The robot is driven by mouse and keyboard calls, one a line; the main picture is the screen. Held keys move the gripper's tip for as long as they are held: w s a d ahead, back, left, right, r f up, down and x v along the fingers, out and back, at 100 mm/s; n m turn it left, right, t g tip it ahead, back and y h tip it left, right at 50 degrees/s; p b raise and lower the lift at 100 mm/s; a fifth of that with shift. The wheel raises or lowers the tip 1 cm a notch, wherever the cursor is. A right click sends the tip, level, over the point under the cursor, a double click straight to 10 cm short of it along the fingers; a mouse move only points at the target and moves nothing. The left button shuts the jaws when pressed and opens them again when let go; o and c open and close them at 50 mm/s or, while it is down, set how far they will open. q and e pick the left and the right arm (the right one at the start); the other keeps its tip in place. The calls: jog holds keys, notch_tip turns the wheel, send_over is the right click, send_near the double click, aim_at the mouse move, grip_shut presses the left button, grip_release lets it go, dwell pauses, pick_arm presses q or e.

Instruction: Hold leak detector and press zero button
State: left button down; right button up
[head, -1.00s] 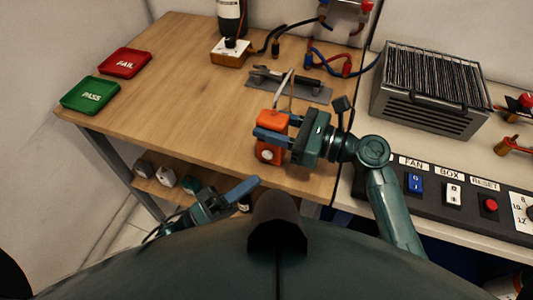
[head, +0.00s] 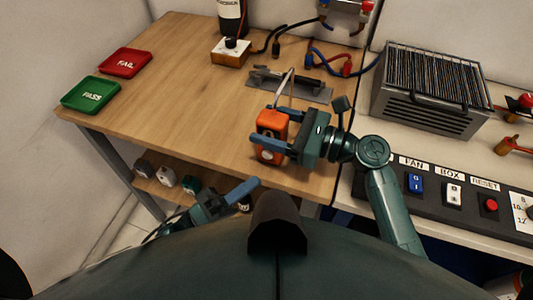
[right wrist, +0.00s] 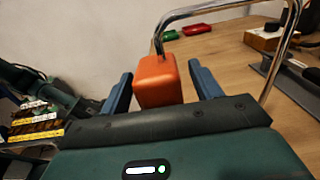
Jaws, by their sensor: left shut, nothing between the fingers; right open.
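The leak detector is an orange box (head: 270,125) with a bent metal probe tube, standing near the front edge of the wooden bench. A pale round spot shows low on its darker front, partly behind a finger; I cannot make out the zero button. My right gripper (head: 262,125) is open, with one finger on either side of the box. In the right wrist view the orange box (right wrist: 158,80) stands between the fingers, with gaps visible at both sides. My left gripper (head: 255,182) is shut and empty, low in front of the bench edge.
A green PASS tray (head: 90,95) and red FAIL tray (head: 125,62) lie at the bench's left. A grey fixture (head: 290,88) lies behind the detector. A vented metal box (head: 430,105) and control panel (head: 450,193) are at the right. The bench middle is clear.

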jog(key=shift+d, duration=0.1)
jog(key=v, duration=1.1)
jog(key=shift+s+d, duration=0.15)
jog(key=shift+d, duration=0.25)
pick_arm(q)
jog(key=shift+s, duration=0.15)
